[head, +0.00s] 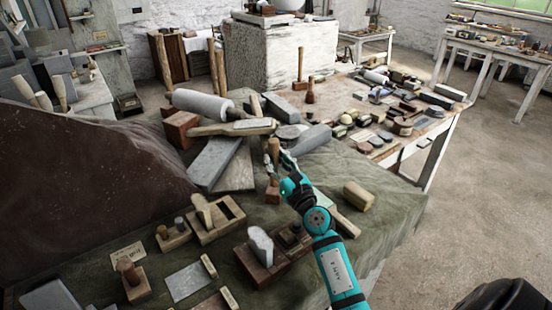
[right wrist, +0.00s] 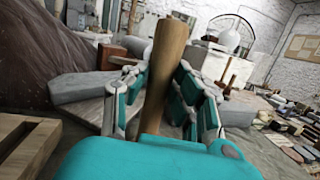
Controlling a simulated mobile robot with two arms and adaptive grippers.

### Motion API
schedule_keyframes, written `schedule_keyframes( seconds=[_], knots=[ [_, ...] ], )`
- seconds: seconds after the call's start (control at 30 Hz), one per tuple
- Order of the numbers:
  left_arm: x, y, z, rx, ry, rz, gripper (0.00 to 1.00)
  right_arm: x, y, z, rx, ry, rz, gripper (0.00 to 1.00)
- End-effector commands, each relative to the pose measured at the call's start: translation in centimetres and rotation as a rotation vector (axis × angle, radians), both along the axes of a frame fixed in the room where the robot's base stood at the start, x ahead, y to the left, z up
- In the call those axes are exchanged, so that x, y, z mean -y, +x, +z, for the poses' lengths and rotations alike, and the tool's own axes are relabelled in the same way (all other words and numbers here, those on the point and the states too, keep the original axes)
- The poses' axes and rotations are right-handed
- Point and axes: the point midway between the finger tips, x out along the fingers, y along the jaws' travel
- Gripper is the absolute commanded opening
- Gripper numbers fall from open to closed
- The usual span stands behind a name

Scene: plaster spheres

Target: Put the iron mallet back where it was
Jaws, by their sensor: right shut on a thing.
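My right gripper (head: 280,163) reaches in over the cloth-covered table from the lower right. It is shut on an upright wooden handle, which I take to be the iron mallet (head: 273,148). In the right wrist view the handle (right wrist: 165,65) stands between the teal fingers, tilted slightly, its top end free. The mallet's head is hidden behind the gripper in the wrist view, and I cannot make it out clearly in the head view. I cannot tell whether the mallet touches the table. My left gripper is not in view.
Grey stone blocks (head: 213,160) and a rolling pin-like cylinder (head: 203,105) lie left of the gripper. Wooden tools (head: 215,217) crowd the front. Bare green cloth (head: 395,205) shows at the right edge.

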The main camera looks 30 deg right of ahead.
Motion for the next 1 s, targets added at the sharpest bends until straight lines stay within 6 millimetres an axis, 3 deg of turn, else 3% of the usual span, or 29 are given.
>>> schedule_keyframes(
  seconds=[0.27, 0.3, 0.47, 0.77, 1.0],
  knots=[
    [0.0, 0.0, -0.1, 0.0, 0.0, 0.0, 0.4, 0.0, 0.0, 0.3, 0.008, -0.002, -0.002, 0.0],
    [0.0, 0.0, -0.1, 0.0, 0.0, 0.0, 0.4, 0.0, 0.0, -0.2, -0.002, -0.001, 0.0, 0.27],
    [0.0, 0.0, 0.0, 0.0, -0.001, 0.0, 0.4, 0.0, 0.0, -0.1, -0.002, -0.001, 0.0, 0.48],
    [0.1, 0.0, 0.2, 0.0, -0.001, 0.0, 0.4, 0.0, 0.0, 0.2, -0.001, -0.001, 0.0, 0.48],
    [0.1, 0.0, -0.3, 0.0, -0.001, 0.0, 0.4, -0.2, -3.4, -0.8, -0.004, -0.002, -0.001, 0.48]
  ],
)
